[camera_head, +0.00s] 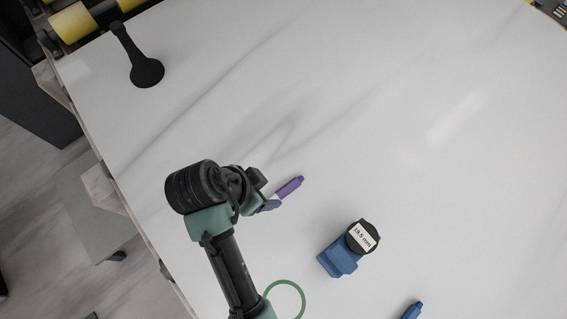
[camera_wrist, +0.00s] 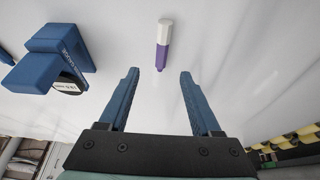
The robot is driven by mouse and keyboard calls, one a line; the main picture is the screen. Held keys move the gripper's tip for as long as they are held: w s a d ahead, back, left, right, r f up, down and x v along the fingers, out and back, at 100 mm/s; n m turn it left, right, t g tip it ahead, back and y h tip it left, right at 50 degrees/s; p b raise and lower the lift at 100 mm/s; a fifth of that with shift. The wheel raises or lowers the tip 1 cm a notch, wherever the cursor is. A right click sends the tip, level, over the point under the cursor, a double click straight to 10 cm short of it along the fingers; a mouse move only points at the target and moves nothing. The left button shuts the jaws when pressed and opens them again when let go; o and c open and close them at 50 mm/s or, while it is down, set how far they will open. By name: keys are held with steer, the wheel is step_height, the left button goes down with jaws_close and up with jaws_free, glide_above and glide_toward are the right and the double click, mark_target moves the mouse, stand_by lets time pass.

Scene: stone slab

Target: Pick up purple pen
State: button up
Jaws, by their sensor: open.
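The purple pen (camera_head: 289,187) lies on the white stone slab, just beyond my gripper (camera_head: 269,201) in the head view. In the wrist view the pen (camera_wrist: 163,45) has a white end and a purple end, with the purple end toward me. My gripper (camera_wrist: 157,74) is open, its two blue fingers apart. The pen lies ahead of the fingertips, roughly centred between them, and nothing is between the fingers. In the head view part of the pen's near end is hidden by or merges with the gripper.
A blue object with a round black, labelled top (camera_head: 341,258) stands right of my gripper; it is at left in the wrist view (camera_wrist: 48,58). A blue pen-like item (camera_head: 412,310) lies at the bottom edge. A black flared object (camera_head: 145,68) is upper left. The slab's right side is mostly clear.

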mark_target(281, 192)
steer(key=x, duration=1.1)
steer(key=shift+w+a+f, duration=0.15)
steer(key=shift+w+f, duration=0.1)
steer(key=shift+f, duration=0.1)
steer(key=shift+f, duration=0.15)
jaws_close()
